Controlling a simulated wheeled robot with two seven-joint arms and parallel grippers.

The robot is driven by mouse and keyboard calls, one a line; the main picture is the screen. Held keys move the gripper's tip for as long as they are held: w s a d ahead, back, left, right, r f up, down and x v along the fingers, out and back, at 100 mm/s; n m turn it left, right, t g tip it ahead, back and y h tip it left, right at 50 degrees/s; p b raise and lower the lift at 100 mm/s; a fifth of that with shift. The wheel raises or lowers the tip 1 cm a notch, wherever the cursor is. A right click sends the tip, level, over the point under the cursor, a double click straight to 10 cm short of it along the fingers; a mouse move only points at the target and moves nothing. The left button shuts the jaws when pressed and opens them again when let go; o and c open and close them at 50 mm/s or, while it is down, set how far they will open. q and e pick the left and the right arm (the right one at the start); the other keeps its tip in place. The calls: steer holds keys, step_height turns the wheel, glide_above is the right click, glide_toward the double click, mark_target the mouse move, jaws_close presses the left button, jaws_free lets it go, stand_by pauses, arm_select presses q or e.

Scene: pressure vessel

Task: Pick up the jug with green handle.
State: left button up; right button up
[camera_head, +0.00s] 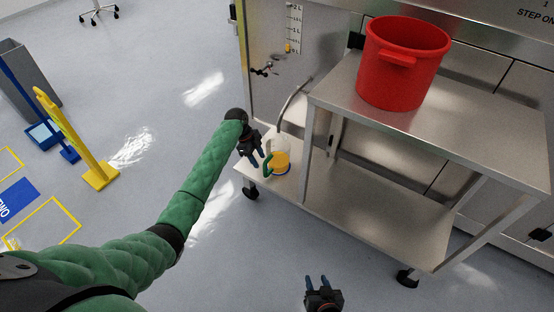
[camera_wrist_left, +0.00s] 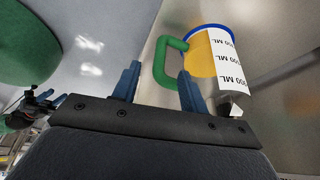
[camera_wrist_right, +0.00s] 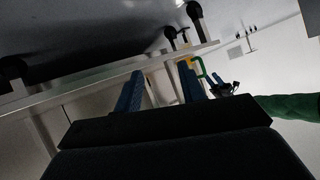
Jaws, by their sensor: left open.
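The jug (camera_head: 281,160) is clear with yellow contents, a blue rim and a green handle (camera_head: 267,165). It stands on the cart's lower shelf, at its left end. In the left wrist view the jug (camera_wrist_left: 200,55) shows a white volume label, and its handle (camera_wrist_left: 160,65) lies around the fingertips, partly behind the right finger. My left gripper (camera_head: 257,162) is open beside the handle; I cannot tell whether it touches. My right gripper (camera_head: 317,278) is open and empty, low in front of the cart. The handle (camera_wrist_right: 203,68) also shows small in the right wrist view.
The metal cart's lower shelf (camera_head: 370,212) is bare right of the jug. A red bucket (camera_head: 400,75) stands on the upper shelf (camera_head: 480,98). A cart leg (camera_head: 307,145) rises just right of the jug. A yellow stand (camera_head: 75,140) is on the floor at left.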

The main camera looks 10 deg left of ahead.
mark_target(274, 160)
arm_select(q)
steer(key=x, duration=0.5)
steer(key=shift+d+f+b, duration=0.1)
steer(key=shift+f+b, duration=0.25)
steer(key=shift+f, duration=0.05)
steer(key=shift+d+f, duration=0.1)
steer(key=shift+f, duration=0.2)
arm_select(e)
steer(key=w+r+t, duration=0.3)
steer(key=w+r, duration=0.2)
steer(key=r, duration=0.5)
steer(key=shift+w+a+t+y, duration=0.3)
steer(key=shift+y, duration=0.1)
arm_select(q)
jaws_close()
arm_select(e)
steer(key=shift+f, duration=0.1)
